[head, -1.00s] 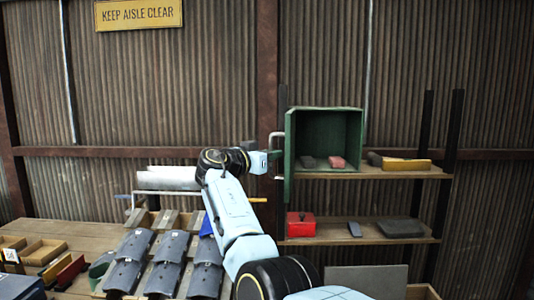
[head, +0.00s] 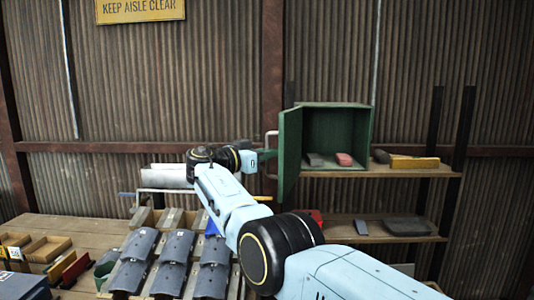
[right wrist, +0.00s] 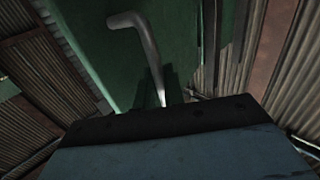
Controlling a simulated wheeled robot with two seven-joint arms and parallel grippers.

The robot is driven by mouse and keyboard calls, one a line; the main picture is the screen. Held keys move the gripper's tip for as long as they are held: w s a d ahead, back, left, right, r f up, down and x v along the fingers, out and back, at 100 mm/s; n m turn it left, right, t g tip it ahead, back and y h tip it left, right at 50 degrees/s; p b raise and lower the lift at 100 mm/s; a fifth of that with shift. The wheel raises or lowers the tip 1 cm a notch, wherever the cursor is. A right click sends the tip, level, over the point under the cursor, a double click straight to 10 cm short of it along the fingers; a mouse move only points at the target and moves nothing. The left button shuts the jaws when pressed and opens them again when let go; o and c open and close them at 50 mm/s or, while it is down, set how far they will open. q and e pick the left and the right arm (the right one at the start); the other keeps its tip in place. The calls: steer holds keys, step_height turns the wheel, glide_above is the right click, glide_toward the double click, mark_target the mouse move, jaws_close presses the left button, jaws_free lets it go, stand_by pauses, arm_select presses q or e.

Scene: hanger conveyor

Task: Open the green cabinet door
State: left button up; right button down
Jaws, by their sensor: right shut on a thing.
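The green cabinet (head: 345,106) sits on the upper shelf, with its front open to me. Its door (head: 290,150) stands swung out on the left side, with its inner face partly showing. The pale bar handle (head: 271,140) is on the door's outer, left side. My right gripper (head: 264,156) is at this handle and shut on it. In the right wrist view the grey bent handle (right wrist: 138,38) rises from my right gripper (right wrist: 170,98) in front of the green door (right wrist: 95,50). The fingertips are mostly hidden there. My left gripper is not in view.
Two small blocks (head: 344,159) lie in the cabinet. A yellow-brown block (head: 413,163) lies to its right on the upper shelf (head: 400,173). A partly hidden red box (head: 316,216) is on the lower shelf. Grey curved panels (head: 174,246) lie on the workbench (head: 85,229) at left.

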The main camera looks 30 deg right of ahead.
steer(key=shift+d+r, duration=0.1)
steer(key=shift+r, duration=0.15)
steer(key=c, duration=1.6)
jaws_free()
steer(key=shift+d+f, duration=0.1)
steer(key=shift+f, duration=0.05)
steer(key=shift+c, duration=0.2)
steer(key=s+a+b, duration=0.1)
steer(key=s+a, duration=0.1)
steer(key=a, duration=1.1)
steer(key=shift+a, duration=0.2)
